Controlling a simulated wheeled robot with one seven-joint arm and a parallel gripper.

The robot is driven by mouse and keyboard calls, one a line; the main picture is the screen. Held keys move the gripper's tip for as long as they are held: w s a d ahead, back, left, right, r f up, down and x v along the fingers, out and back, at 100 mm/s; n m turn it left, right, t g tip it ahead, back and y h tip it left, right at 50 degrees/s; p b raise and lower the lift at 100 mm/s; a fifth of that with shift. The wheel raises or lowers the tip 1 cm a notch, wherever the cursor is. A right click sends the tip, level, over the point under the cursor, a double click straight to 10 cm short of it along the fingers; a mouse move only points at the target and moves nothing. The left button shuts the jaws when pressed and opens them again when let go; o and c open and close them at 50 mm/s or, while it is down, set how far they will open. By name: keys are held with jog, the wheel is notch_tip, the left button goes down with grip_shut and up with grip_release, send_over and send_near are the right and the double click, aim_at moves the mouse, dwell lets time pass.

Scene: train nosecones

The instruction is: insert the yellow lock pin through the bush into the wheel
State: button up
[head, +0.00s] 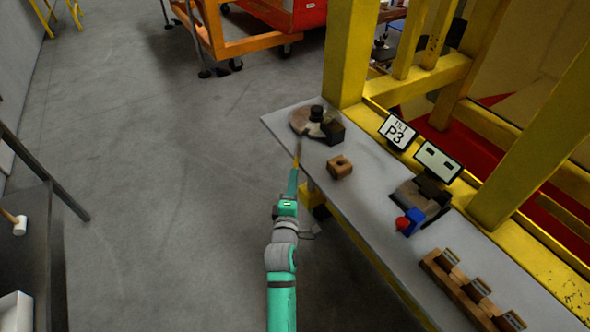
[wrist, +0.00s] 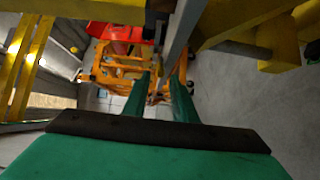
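My gripper (head: 293,182) is at the end of my green arm, just off the left edge of the grey bench. A slender yellow-brown piece (head: 298,155), apparently the yellow lock pin, sticks out beyond its fingertips, pointing toward the bench's far end. In the wrist view, the two green fingers (wrist: 160,90) flank a small brownish thing, blurred and hard to make out. A round brown disc, likely the wheel (head: 299,122), lies at the bench's far end. A dark cylinder, perhaps the bush (head: 316,113), stands on it. The pin is apart from both.
A brown block with a hole (head: 340,167) sits on the bench (head: 375,190). Nearer are a blue clamp with a red knob (head: 403,223) and a wooden rack (head: 456,284). A yellow frame (head: 350,55) lines the right side.

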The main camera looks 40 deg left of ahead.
jog(key=shift+x, duration=1.9)
grip_shut()
notch_tip(320, 180, up, 2)
jog(key=shift+r, duration=0.25)
jog(key=shift+d, duration=0.1)
jog(key=s+d+r, duration=0.2)
jog(key=s+d, duration=0.1)
jog(key=s, duration=0.3)
jog(key=s+d+r, duration=0.3)
jog(key=s, duration=0.3)
jog(key=shift+d, duration=0.4)
jog(key=shift+s, duration=0.15)
